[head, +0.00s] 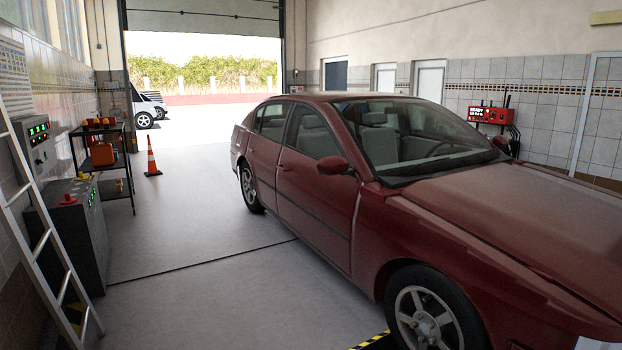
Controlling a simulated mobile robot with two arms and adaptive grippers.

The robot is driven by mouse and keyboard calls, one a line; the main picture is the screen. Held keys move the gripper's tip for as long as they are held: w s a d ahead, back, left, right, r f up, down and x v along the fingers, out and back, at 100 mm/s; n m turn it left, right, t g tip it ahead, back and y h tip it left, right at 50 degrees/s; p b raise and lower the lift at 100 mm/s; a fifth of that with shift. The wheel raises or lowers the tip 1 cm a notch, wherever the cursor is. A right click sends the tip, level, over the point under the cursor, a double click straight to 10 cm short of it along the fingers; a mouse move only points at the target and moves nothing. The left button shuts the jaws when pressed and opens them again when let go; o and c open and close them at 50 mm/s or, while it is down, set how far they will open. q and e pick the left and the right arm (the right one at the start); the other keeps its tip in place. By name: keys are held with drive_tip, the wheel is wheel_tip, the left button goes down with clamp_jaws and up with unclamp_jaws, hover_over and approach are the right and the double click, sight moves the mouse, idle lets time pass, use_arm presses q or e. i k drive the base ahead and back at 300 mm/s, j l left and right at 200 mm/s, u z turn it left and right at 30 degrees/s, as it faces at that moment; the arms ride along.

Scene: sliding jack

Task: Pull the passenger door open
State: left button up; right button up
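A dark red car (445,222) stands on the right side of the garage, its front toward me and its left-of-picture side showing. The front side door (314,205) on that side looks shut, flush with the body. The rear side door (264,165) also looks shut. A side mirror (333,166) sticks out at the front door's forward edge. The door handle (284,167) is small and hard to make out. The car's far side is hidden. Neither of my grippers shows in the head view.
Grey floor (195,235) lies clear along the car's visible side. A ladder (47,235), a grey control cabinet (72,230) and a tool cart (103,160) line the left wall. An orange cone (151,158) stands farther back. Yellow-black marking (370,341) lies by the front wheel (428,315).

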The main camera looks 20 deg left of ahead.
sight(317, 197)
drive_tip(key=i+j+u, duration=0.3)
drive_tip(key=i, duration=0.2)
drive_tip(key=i+u, duration=0.3)
drive_tip(key=i, duration=0.2)
drive_tip(key=i+j+u, duration=0.2)
drive_tip(key=i, duration=2.35)
drive_tip(key=i+z, duration=0.15)
drive_tip(key=i, duration=0.4)
drive_tip(key=i+j+z, duration=0.15)
drive_tip(key=i, duration=0.4)
drive_tip(key=i+j+z, duration=0.1)
drive_tip(key=i, duration=0.45)
